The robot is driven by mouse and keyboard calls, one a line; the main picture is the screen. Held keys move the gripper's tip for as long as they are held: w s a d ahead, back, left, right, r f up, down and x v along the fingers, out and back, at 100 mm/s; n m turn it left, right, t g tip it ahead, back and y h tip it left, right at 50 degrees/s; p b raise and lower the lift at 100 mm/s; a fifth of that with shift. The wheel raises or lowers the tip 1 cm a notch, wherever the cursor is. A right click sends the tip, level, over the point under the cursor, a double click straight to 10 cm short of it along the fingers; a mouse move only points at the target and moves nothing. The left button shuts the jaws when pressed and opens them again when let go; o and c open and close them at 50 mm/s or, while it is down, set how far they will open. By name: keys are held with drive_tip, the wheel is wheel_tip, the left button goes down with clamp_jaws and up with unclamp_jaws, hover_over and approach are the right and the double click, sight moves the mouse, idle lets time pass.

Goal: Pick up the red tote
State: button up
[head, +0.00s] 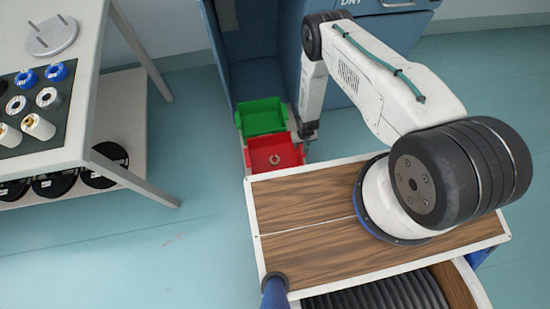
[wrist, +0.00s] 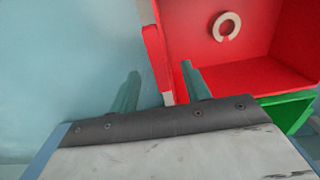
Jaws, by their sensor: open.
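The red tote (head: 290,157) stands low beyond the wooden deck in the head view, in front of a green tote. A pale ring lies inside it. In the wrist view the red tote (wrist: 285,40) fills the upper right, with the ring (wrist: 227,26) on its floor. My gripper (wrist: 161,72) is open, with two greenish fingers. The tote's side wall and lip appear between the fingertips, one finger on the outer side and one on the inner side. Whether either finger touches the wall I cannot tell. In the head view my gripper (head: 308,133) is at the tote's right side, its fingers hard to make out.
The green tote (head: 262,116) sits right behind the red one, beside a blue cabinet (head: 258,50). A table (head: 75,125) with several spools stands at the left, with dark reels on its lower shelf. The floor between table and deck is clear.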

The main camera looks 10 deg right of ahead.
sight(301, 147)
drive_tip(key=shift+f, duration=1.5)
clamp_jaws()
drive_tip(key=shift+r, duration=0.1)
